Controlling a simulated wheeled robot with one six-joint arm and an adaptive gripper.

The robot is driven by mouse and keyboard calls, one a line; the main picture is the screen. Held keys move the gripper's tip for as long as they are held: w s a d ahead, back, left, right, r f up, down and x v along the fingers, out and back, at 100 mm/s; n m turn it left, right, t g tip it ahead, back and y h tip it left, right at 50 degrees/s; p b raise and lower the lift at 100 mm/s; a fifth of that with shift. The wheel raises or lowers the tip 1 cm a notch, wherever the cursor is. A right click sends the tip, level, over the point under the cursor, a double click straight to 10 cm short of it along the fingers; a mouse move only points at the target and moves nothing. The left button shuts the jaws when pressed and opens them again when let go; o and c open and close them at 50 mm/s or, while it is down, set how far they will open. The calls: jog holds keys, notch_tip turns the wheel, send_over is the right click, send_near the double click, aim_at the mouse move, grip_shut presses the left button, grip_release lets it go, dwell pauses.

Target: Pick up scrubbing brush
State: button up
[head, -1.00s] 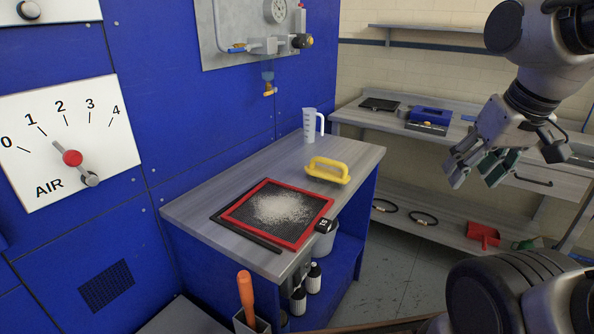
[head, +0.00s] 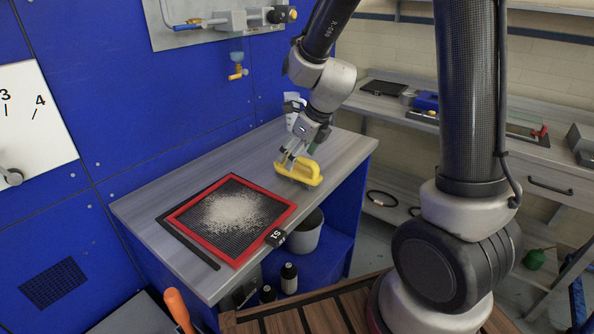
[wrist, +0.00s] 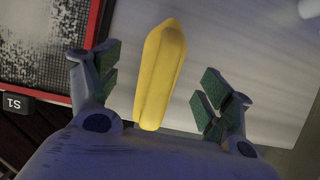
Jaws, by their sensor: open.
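The yellow scrubbing brush (head: 300,172) lies on the grey bench top (head: 240,153), right of the red-framed screen. My gripper (head: 298,155) is right at the brush, reaching down from above. In the wrist view the brush's yellow handle (wrist: 160,72) runs lengthwise between the two open fingers of my gripper (wrist: 158,90). The bristles are hidden in the wrist view.
The red-framed screen (head: 188,228) with white powder lies left of the brush, with a black S1 tag (head: 275,237) at its corner. A jug (head: 291,113) stands partly hidden behind my arm. The blue panel wall (head: 110,130) borders the bench.

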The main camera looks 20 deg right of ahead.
aim_at(296, 168)
jog(key=x, duration=0.6)
jog(key=shift+w+d+f, duration=0.1)
jog(key=shift+d, duration=0.1)
jog(key=c, duration=1.2)
